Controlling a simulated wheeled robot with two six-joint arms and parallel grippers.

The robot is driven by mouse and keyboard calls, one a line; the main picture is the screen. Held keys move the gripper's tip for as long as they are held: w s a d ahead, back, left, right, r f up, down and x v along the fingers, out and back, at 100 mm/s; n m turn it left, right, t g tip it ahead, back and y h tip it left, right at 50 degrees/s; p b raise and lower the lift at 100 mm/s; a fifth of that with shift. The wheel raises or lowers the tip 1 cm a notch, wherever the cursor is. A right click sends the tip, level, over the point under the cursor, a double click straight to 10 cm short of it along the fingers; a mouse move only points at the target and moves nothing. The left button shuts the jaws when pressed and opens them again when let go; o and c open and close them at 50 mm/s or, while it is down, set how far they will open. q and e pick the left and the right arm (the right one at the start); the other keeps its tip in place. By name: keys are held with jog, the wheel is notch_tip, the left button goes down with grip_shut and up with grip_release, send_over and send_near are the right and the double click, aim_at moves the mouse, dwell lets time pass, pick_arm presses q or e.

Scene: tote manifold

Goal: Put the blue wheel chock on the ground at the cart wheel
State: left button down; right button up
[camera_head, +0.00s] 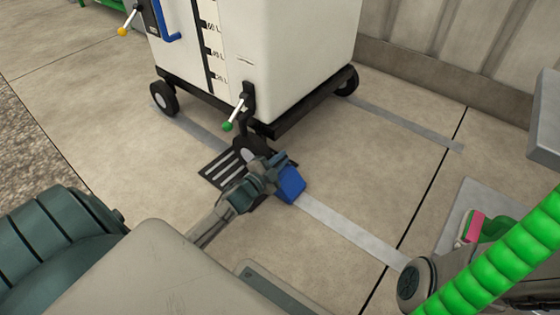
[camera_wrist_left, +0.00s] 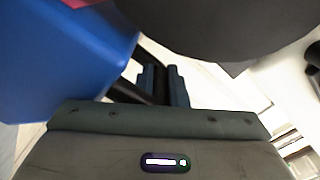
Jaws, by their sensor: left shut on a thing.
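The blue wheel chock (camera_head: 290,185) is at the floor beside the cart's near wheel (camera_head: 248,146). I cannot tell whether it rests fully on the ground or touches the wheel. My left gripper (camera_head: 268,172) is shut on the chock, just in front of that wheel, and hides part of both. In the left wrist view the chock (camera_wrist_left: 60,60) fills the left side. Dark bars run from it to the fingers of the left gripper (camera_wrist_left: 163,85). The dark, rounded wheel (camera_wrist_left: 210,25) fills the top, close to the fingers. My right gripper is not in view.
The white tank cart (camera_head: 290,60) stands above, with a green-tipped lever (camera_head: 235,115) over the near wheel. A slotted floor grate (camera_head: 222,168) lies left of the wheel. A bright green ribbed hose (camera_head: 500,255) crosses the lower right.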

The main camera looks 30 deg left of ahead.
pick_arm(q)
jog(key=c, duration=1.5)
grip_release()
jog(key=shift+o, duration=0.2)
jog(key=shift+s+a+b, duration=0.1)
jog(key=shift+s+b, duration=0.25)
jog(key=shift+s, duration=0.85)
jog(key=s+p, duration=0.7)
jog(key=s, duration=0.2)
jog(key=shift+s+a+p, duration=0.3)
jog(key=shift+a, duration=0.05)
jog(key=shift+r, duration=0.1)
